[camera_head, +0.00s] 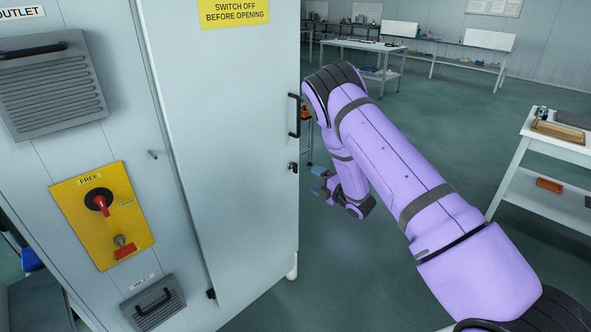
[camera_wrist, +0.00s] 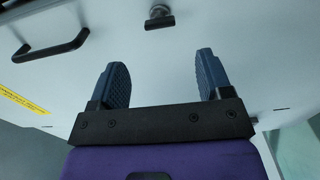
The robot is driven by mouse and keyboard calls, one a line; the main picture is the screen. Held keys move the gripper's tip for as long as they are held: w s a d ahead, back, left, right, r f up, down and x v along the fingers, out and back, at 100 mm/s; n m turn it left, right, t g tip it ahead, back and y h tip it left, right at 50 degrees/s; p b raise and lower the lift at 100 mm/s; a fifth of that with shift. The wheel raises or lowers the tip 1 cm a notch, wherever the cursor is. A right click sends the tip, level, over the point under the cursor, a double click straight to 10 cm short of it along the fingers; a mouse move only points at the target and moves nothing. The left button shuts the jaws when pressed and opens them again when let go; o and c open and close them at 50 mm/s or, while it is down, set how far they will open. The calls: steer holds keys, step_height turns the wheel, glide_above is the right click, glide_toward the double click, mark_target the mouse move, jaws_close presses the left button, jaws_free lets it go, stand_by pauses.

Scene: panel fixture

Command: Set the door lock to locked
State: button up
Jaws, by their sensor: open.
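The door (camera_head: 228,160) is a tall pale grey panel with a yellow sign at its top. Its lock (camera_head: 293,168) is a small dark fitting at the right edge, below the black door handle. In the wrist view the lock (camera_wrist: 159,18) shows as a silver round base with a short black bar, lying roughly level in the picture. I cannot tell whether it is locked. My gripper (camera_head: 320,187) is to the right of the door edge, near lock height. In the wrist view its blue fingers (camera_wrist: 161,62) are open and empty, apart from the lock, which shows beyond them.
The black door handle (camera_head: 294,115) is above the lock; it also shows in the wrist view (camera_wrist: 50,46). A yellow switch panel (camera_head: 72,205) marked FREE is on the cabinet at left. A bench (camera_head: 512,180) stands at right. Open floor lies behind my arm.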

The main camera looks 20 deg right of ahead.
mark_target(295, 173)
steer(key=x, duration=1)
steer(key=shift+w+a, duration=0.2)
steer(key=shift+w, duration=0.05)
steer(key=c, duration=0.9)
